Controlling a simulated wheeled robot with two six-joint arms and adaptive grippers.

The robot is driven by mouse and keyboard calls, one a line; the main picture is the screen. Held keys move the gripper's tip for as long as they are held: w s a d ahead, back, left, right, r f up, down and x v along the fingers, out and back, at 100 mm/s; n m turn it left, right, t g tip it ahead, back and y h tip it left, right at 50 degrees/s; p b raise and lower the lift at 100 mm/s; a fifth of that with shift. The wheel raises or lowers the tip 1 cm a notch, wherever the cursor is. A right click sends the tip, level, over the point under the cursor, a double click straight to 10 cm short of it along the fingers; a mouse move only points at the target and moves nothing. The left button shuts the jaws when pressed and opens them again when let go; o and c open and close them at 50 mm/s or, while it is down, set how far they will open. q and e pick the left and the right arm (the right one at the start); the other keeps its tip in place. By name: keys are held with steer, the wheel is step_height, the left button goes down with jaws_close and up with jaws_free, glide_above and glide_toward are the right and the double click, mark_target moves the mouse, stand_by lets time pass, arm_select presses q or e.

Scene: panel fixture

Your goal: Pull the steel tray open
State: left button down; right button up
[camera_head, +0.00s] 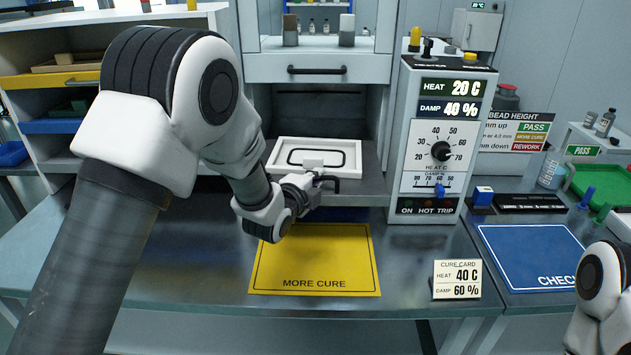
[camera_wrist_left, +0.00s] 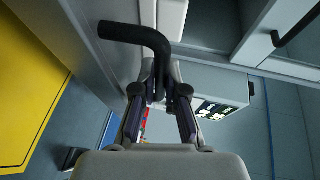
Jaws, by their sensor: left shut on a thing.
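The steel tray (camera_head: 368,187) sits in the lower opening of the grey cabinet, with its front part out at the opening. A white frame (camera_head: 350,146) with a black ring in it lies on the tray. My left gripper (camera_head: 318,183) is shut on the tray's black handle (camera_head: 334,182), at the tray front. The bent handle (camera_wrist_left: 135,33) also shows in the left wrist view, with its end between the fingers (camera_wrist_left: 160,92). My right gripper is out of view; only part of my right arm shows at lower right.
A yellow MORE CURE mat (camera_head: 316,277) lies on the bench in front of the tray. The control box (camera_head: 441,130) stands close right of the opening. A cure card (camera_head: 457,279) stands near the bench's front edge. A blue CHECK mat (camera_head: 530,255) lies further right.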

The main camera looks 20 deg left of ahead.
arm_select(q)
steer(key=shift+s, duration=0.1)
stand_by(0.3)
steer(key=c, duration=1.5)
jaws_free()
steer(key=shift+d+f, duration=0.1)
steer(key=v, duration=1.1)
steer(key=shift+s, duration=0.35)
